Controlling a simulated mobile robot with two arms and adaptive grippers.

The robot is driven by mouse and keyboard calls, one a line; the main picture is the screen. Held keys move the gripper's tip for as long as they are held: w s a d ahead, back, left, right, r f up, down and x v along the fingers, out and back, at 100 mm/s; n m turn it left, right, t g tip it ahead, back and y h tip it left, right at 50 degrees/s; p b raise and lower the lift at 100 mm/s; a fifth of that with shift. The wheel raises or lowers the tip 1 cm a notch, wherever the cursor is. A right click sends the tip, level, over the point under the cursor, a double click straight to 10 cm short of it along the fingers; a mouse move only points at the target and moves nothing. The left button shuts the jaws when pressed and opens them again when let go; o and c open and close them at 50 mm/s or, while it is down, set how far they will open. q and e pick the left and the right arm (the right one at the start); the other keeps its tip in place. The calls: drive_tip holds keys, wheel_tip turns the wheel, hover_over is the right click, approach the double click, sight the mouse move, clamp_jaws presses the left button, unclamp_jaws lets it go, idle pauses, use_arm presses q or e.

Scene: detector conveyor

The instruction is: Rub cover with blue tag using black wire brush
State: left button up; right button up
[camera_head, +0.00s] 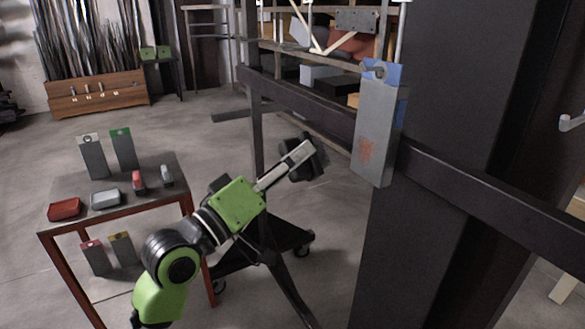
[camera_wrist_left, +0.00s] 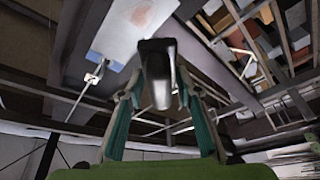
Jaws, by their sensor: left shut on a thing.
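A grey cover with a blue tag (camera_head: 375,130) hangs upright on the dark rail, with a reddish-brown patch on its lower face. The cover also shows at the top of the left wrist view (camera_wrist_left: 130,22). My left gripper (camera_head: 306,158) is left of the cover, with a visible gap between them in the head view. In the left wrist view its teal fingers (camera_wrist_left: 158,92) are shut on a black object, the wire brush (camera_wrist_left: 157,62), which points toward the cover. Its bristles cannot be made out. My right gripper is not in view.
A table (camera_head: 75,190) at left holds covers with white (camera_head: 95,158) and green tags (camera_head: 124,150) and several small red and grey items. Red- and yellow-tagged covers stand on its lower shelf. A dark rail (camera_head: 480,190) and wide post (camera_head: 440,90) stand around the cover.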

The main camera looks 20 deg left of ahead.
sight(330, 161)
use_arm(q)
drive_tip(key=shift+w+d, duration=0.25)
drive_tip(key=shift+w, duration=0.05)
drive_tip(key=shift+w+d, duration=0.85)
drive_tip(key=shift+w, duration=0.2)
drive_tip(key=shift+w+d, duration=0.8)
drive_tip(key=shift+w, duration=0.2)
drive_tip(key=shift+w+d+f+p, duration=0.1)
drive_tip(key=shift+w+d+p, duration=0.3)
drive_tip(key=shift+w+d, duration=0.3)
drive_tip(key=shift+a, duration=0.1)
drive_tip(key=shift+s+d+p, duration=0.55)
drive_tip(key=shift+d+p, duration=0.05)
drive_tip(key=shift+d, duration=0.1)
drive_tip(key=shift+s+d+p, duration=1.55)
drive_tip(key=shift+s+d, duration=0.1)
drive_tip(key=shift+d, duration=0.65)
drive_tip(key=w+a, duration=0.4)
drive_tip(key=a, duration=0.2)
drive_tip(key=shift+w, duration=0.3)
